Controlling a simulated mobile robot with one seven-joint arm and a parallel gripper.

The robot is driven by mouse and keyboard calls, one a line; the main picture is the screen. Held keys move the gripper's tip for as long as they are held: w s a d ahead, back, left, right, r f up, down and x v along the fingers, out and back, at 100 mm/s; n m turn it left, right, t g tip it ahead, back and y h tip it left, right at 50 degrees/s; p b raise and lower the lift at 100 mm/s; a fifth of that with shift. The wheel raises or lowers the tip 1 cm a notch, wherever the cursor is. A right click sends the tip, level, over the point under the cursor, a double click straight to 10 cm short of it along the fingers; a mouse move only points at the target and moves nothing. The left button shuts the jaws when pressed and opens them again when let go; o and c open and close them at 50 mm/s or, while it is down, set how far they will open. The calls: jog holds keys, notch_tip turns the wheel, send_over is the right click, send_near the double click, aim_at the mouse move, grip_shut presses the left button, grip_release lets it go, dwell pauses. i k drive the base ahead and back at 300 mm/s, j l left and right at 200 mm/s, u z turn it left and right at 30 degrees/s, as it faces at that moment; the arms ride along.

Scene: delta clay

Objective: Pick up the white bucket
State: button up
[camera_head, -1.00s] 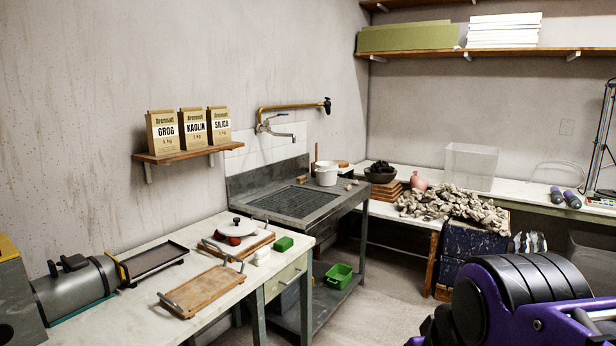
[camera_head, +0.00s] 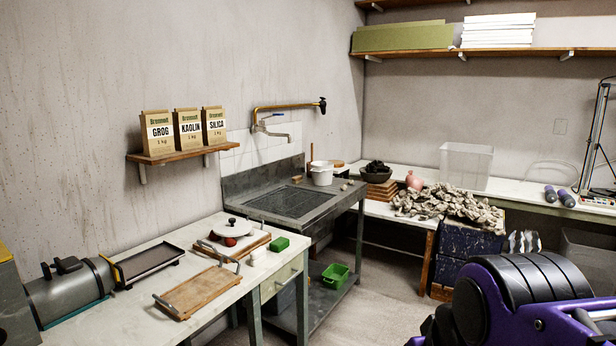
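The white bucket (camera_head: 322,177) stands upright at the back right of the grey sink unit (camera_head: 287,203), beside the sink's basin. A purple and black part of my arm (camera_head: 520,300) fills the lower right corner. My gripper's fingers do not show in this view, and nothing visible of my arm is near the bucket.
A dark bowl (camera_head: 376,172) and a heap of clay lumps (camera_head: 450,205) lie to the right. A green basket (camera_head: 336,275) sits low under the sink.

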aim_at(322, 171)
jog(key=i+l+z, duration=0.3)
jog(key=i, duration=0.4)
jog(key=i+z, duration=0.25)
jog(key=i, duration=1.65)
jog(key=i+u, duration=0.15)
jog(key=i, duration=0.4)
jog(key=i+l+u, duration=0.1)
jog(key=i, duration=0.45)
jog(key=i+l+u, duration=0.2)
jog(key=i+u, duration=0.3)
jog(key=i+l+u, duration=0.75)
jog(key=u, duration=0.2)
jog(key=k+u, duration=0.15)
jog(key=i+l+u, duration=0.1)
jog(key=l, duration=0.1)
